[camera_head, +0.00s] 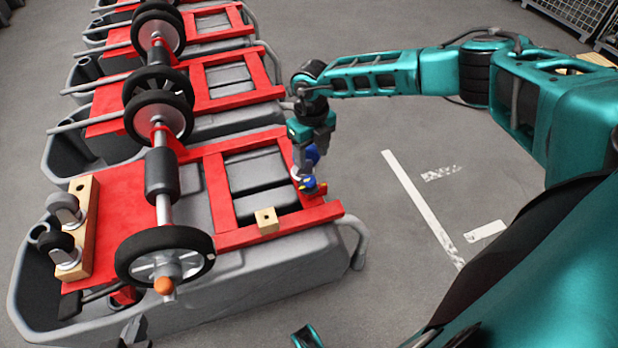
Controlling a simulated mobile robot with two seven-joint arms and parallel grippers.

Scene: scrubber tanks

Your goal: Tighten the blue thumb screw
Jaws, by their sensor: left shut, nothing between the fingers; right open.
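The blue thumb screw (308,184) sits at the right side of the red frame (322,213) on the nearest grey tank. My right gripper (304,172) reaches down over it from above and hides part of it. This gripper is open; I cannot tell whether its fingers touch the screw. More blue shows between the gripper's parts just above, and I cannot tell what it belongs to. My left gripper (134,334) is a dark shape at the bottom edge, near the tank's front wall. It is shut and empty, apart from the screw, and partly cut off.
The grey tank (240,275) carries a black wheel (165,254) on an axle with an orange end knob (163,285). A small wooden block (266,220) lies on the red frame. Casters stand on a wooden board (88,215) at left. More tanks stand behind.

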